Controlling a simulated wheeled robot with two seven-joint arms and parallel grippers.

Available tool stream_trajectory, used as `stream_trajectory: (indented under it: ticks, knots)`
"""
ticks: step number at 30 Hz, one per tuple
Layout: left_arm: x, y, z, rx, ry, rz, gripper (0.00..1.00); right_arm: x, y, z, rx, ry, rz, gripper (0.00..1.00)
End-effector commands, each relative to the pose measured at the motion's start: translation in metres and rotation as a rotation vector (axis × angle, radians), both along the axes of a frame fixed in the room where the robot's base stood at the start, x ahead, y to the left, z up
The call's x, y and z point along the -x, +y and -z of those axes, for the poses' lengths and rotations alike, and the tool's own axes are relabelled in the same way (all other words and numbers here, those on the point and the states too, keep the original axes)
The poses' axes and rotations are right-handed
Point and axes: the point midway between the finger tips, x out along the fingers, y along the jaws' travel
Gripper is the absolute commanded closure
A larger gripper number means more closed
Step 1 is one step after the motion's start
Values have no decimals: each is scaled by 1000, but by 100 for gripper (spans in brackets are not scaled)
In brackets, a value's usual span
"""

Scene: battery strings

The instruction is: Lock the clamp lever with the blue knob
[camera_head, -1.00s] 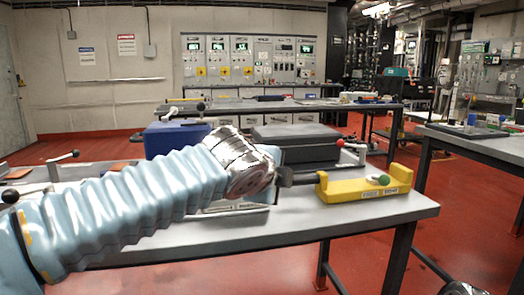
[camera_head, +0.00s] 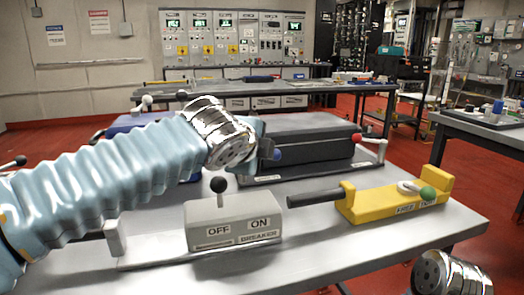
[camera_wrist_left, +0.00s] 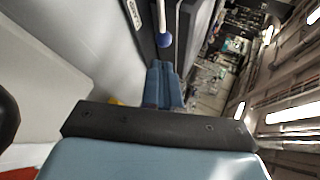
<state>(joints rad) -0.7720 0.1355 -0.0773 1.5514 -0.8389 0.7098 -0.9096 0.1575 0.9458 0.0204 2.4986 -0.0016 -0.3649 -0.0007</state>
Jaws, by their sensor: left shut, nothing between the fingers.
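The blue knob (camera_head: 277,154) shows at the left front of a black case (camera_head: 310,135), just right of my left gripper. In the left wrist view the blue knob (camera_wrist_left: 165,40) sits on the end of a white lever (camera_wrist_left: 161,14), beyond my fingertips. My left gripper (camera_head: 266,148) is shut and empty, close to the knob; I cannot tell whether they touch. Its blue fingers also show in the wrist view (camera_wrist_left: 163,82). The lever is mostly hidden by my arm in the head view. My right gripper is not in view.
A red-knobbed lever (camera_head: 357,138) is on the case's right side. A grey breaker box (camera_head: 232,222) with a black-knobbed lever stands in front. A yellow fixture (camera_head: 390,202) with a green knob and dark bar lies to the right. A blue case (camera_head: 125,125) is partly behind my arm.

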Motion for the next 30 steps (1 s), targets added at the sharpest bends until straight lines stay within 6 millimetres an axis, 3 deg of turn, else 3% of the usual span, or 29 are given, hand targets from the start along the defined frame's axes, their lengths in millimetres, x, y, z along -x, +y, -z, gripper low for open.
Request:
stream_trajectory:
  ticks: [9, 15, 30]
  knots:
    - [-49, -14, 26, -3, 3, -1, 100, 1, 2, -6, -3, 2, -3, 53]
    - [-70, -20, 38, -1, 2, -1, 100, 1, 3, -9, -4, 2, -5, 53]
    - [-77, -22, 42, 0, 0, -1, 100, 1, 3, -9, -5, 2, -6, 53]
